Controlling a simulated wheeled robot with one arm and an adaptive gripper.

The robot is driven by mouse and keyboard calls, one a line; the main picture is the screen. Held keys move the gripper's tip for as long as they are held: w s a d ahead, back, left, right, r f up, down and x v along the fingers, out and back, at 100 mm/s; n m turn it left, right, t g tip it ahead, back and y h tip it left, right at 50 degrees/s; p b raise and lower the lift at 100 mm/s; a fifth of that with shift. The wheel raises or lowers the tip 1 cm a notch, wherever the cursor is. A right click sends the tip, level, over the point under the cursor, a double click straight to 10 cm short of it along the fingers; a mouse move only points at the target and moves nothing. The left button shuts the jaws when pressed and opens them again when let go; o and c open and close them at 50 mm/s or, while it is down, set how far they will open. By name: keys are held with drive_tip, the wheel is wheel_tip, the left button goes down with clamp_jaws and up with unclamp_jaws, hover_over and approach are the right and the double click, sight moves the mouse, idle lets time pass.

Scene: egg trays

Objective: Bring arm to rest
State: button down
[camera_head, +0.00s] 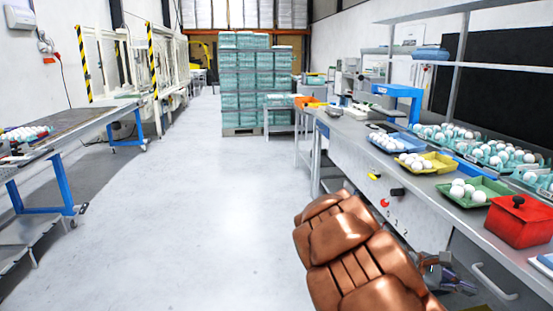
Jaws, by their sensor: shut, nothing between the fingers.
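My arm, in brown padded covering, rises from the bottom of the head view and is bent in front of the workbench (345,150). My gripper (452,282) shows in part at the lower right, beside the arm and in front of the bench's grey front. It is small and dark in the picture, partly hidden by the arm. It is shut and holds nothing.
On the bench are a blue tray (374,142), a yellow tray (446,168) and a green tray (449,193) with white eggs, and a red box (520,222). Stacked crates (255,85) stand at the back. A table (75,128) stands left. The middle floor is clear.

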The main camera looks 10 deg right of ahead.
drive_tip(key=s+a+f+m+t+y, duration=0.15)
drive_tip(key=s+a+y, duration=0.25)
drive_tip(key=s+a, duration=0.5)
drive_tip(key=s+a+f+m+t+y, duration=0.1)
drive_tip(key=s+a+f+m+y, duration=0.25)
drive_tip(key=a, duration=0.85)
drive_tip(key=s+a+m+t+y, duration=0.1)
drive_tip(key=s+a+m+y, duration=0.1)
drive_tip(key=s+a+y, duration=0.65)
wheel_tip(320, 180, up, 19)
drive_tip(key=w+a+h+p, duration=0.1)
drive_tip(key=a+h+p, duration=0.1)
drive_tip(key=p, duration=1.5)
drive_tip(key=shift+w+a+r+t+h+p, duration=0.25)
drive_tip(key=shift+t+h+p, duration=0.1)
drive_tip(key=shift+h, duration=0.15)
